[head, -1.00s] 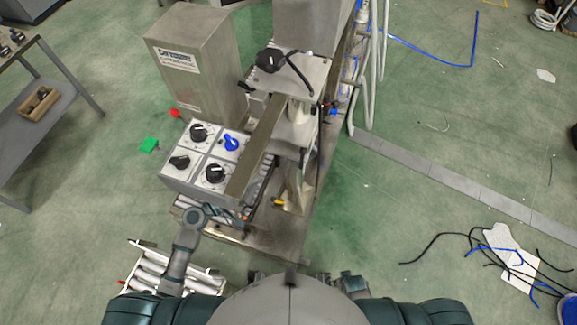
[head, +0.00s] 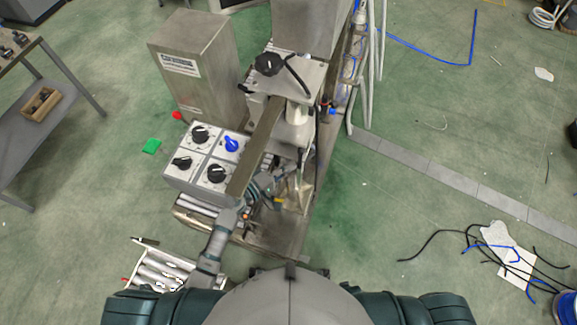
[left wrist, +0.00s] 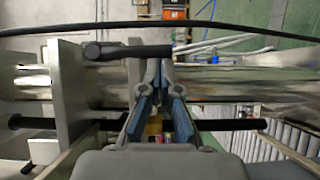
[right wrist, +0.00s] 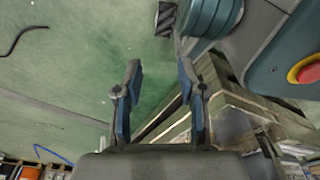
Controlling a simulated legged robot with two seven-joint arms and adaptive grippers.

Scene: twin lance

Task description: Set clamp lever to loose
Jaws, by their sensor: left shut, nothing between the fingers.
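A dark lever with a round pivot end (left wrist: 128,51) lies across the front of my left gripper in the left wrist view, and I take it as the clamp lever. My left gripper (left wrist: 152,65) is shut and empty, its fingertips just at the lever's near side; I cannot tell whether they touch it. In the head view my left gripper (head: 266,181) is beside the machine's slanted metal beam, partly hidden by it, and I cannot make out the lever there. My right gripper (right wrist: 158,78) is open and empty in the right wrist view.
The knob panel (head: 208,155) with black knobs and one blue knob stands left of the beam (head: 258,145). A metal box (head: 196,66) is behind it. A thin black rod (left wrist: 228,125) runs below the lever. A white rack (head: 157,268) lies at front left.

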